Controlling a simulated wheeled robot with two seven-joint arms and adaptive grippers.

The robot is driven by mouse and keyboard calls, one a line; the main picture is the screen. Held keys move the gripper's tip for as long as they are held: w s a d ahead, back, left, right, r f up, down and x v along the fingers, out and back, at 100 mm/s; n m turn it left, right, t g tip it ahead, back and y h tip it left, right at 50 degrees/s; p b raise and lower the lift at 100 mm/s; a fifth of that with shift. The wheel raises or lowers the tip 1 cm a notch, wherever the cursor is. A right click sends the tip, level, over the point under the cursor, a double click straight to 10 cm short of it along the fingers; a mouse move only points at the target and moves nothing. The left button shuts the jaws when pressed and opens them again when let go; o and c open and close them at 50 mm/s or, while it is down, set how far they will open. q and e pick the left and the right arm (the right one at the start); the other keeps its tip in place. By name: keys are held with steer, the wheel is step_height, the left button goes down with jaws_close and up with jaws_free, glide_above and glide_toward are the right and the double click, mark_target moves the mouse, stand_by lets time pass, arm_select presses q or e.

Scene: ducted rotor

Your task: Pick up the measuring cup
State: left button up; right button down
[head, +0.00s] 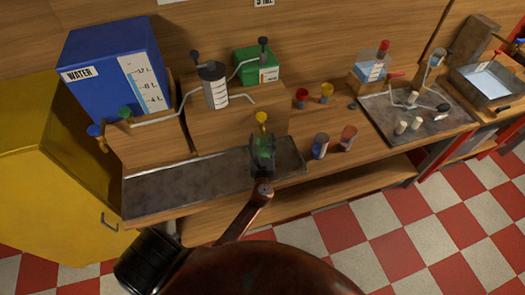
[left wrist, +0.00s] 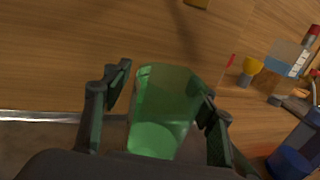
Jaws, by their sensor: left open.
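A green translucent cup (left wrist: 160,112), which looks like the measuring cup, stands between the fingers of my left gripper (left wrist: 160,100) in the left wrist view. The fingers are open on both sides of it. The right finger is very close to the cup or touching it; I cannot tell which. My right gripper is not in view.
A yellow tap (head: 261,118) is just behind the gripper. A blue water tank (head: 110,65) and a green tank (head: 258,65) stand behind. A blue cup (head: 320,146) and an orange-red cup (head: 348,137) stand close at right. Small red (head: 301,97) and yellow (head: 326,92) cups are farther back.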

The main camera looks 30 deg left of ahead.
arm_select(q)
steer(key=shift+x, duration=1.1)
steer(key=shift+c, duration=0.7)
steer(key=c, duration=1.2)
steer(key=shift+c, duration=0.5)
jaws_close()
